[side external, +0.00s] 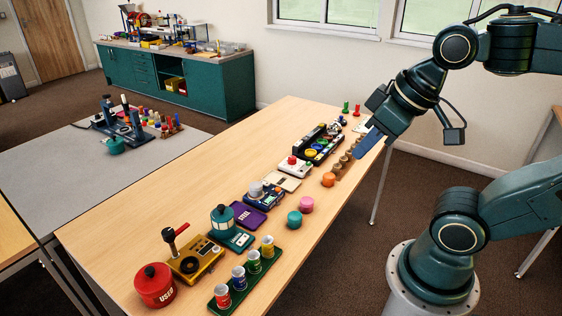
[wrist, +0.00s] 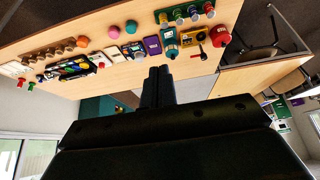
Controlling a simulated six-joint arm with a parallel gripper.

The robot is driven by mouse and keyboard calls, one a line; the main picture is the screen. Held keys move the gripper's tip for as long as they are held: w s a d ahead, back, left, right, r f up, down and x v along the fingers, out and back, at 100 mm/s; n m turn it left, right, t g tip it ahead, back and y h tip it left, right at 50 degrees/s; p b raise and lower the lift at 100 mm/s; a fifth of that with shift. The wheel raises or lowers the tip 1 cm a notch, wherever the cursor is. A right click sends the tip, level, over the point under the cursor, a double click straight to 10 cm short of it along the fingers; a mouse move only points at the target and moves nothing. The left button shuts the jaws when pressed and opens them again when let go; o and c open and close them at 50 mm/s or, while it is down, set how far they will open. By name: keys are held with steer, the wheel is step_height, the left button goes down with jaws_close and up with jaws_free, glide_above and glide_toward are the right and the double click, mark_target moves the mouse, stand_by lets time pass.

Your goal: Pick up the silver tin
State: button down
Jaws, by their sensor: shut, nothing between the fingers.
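A silver-grey rounded object (side external: 256,189), which looks like the silver tin, sits on a blue device in the middle of the row on the wooden table (side external: 130,235). I cannot make out its details. My gripper (side external: 364,146) is shut and empty, in the air near the table's far right edge in the side view. It is well apart from the silver-grey object. In the wrist view my shut fingers (wrist: 158,72) show with the table row beyond them, and I cannot clearly pick out the tin there.
Close around stand a purple tray (side external: 246,216), a teal canister (side external: 224,219), a white box with a red button (side external: 294,167), and teal and pink pieces (side external: 306,205). A yellow lever box (side external: 196,259), a red pot (side external: 155,285) and a green rack of coloured tins (side external: 254,262) stand nearer.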

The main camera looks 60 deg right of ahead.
steer(key=c, duration=0.8)
jaws_free()
steer(key=shift+o, duration=0.2)
steer(key=shift+w, duration=0.1)
